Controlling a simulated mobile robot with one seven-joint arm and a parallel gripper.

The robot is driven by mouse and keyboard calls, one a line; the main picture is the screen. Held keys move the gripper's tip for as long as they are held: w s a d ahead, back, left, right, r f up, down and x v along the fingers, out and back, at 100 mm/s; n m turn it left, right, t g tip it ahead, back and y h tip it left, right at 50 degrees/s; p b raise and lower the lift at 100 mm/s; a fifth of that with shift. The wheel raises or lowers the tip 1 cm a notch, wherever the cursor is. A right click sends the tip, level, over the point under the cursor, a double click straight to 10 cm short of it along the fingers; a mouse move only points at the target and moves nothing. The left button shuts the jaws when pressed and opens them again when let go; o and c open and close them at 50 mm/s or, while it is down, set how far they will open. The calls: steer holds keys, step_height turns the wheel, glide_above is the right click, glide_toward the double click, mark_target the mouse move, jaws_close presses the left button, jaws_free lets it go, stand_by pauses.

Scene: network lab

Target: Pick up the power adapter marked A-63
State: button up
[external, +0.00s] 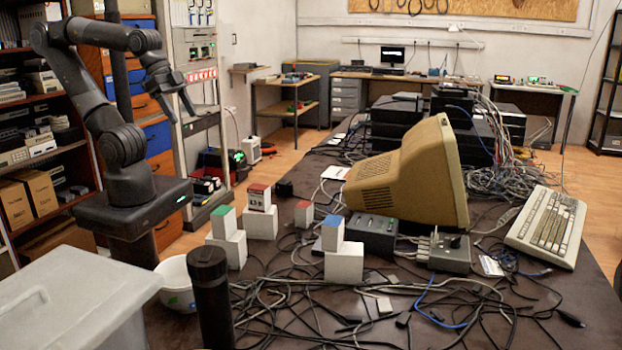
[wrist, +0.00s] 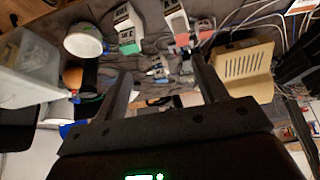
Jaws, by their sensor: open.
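Several small white blocks with coloured tops stand on the dark table. One with a red top and dark printed label (external: 259,197) sits on a white block (external: 260,222). A green-topped one (external: 224,221) and a blue-topped one (external: 332,233) also sit on white blocks. A red-topped one (external: 304,213) stands behind. I cannot read A-63 on any of them. My gripper (external: 178,112) is open and empty, raised left of the table and apart from the blocks. In the wrist view, labelled blocks show beyond the open fingers (wrist: 160,62).
A tan monitor (external: 410,180), grey boxes and a keyboard (external: 548,226) fill the table's right. Cables tangle over the front. A black cylinder (external: 209,295), white bowl (external: 178,282) and grey bin (external: 75,300) stand at the near left.

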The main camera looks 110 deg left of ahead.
steer(key=m+g, duration=0.2)
steer(key=g, duration=0.4)
glide_above(284, 182)
steer(key=f, duration=2.2)
steer(key=shift+w+d, duration=0.1)
steer(key=shift+d, duration=0.3)
steer(key=shift+a+f, duration=0.2)
steer(key=shift+f, duration=0.05)
steer(key=f, duration=1)
steer(key=shift+a+f, duration=0.35)
steer(key=shift+f, duration=0.05)
